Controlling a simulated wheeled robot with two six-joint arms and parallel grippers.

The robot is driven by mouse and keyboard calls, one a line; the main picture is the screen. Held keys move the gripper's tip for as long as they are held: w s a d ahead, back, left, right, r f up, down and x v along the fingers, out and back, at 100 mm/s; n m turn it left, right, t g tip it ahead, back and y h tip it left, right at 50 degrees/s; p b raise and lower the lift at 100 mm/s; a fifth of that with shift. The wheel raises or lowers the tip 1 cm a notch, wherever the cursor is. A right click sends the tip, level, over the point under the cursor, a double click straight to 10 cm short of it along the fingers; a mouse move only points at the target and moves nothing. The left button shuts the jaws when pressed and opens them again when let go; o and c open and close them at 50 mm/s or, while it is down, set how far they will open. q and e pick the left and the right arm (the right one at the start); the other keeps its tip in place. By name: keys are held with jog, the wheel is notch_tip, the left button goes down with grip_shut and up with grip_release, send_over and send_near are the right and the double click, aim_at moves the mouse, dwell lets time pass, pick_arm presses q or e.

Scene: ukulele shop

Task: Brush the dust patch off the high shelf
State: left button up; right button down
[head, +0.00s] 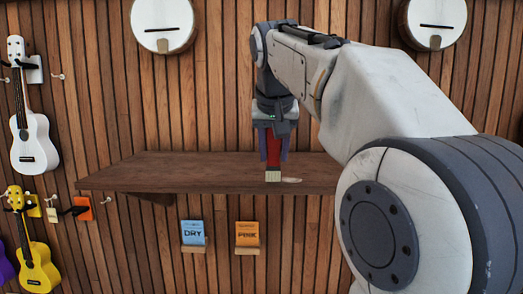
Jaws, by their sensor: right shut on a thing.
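The high shelf (165,172) is a dark wooden board on the slatted wall, in the middle of the head view. My right gripper (272,158) points down over the shelf and is shut on a brush (273,176) with a red handle and a pale bristle end. The bristles are at the shelf top near its front edge; I cannot tell whether they touch it. A small pale patch (292,180), which looks like the dust, lies just right of the bristles, partly hidden by the brush. My left gripper is not in view.
My right arm covers the shelf's right part. Below the shelf, a blue card (193,233) and an orange card (247,234) stand on small wall ledges. White (35,145) and yellow (38,265) ukuleles hang at left. The shelf's left part is clear.

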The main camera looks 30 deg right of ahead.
jog(key=w+a, duration=0.1)
jog(key=a, duration=0.2)
jog(key=w+a, duration=0.1)
jog(key=shift+w+a, duration=0.25)
jog(key=shift+w, duration=0.1)
dwell(0.4)
jog(key=shift+r, duration=3)
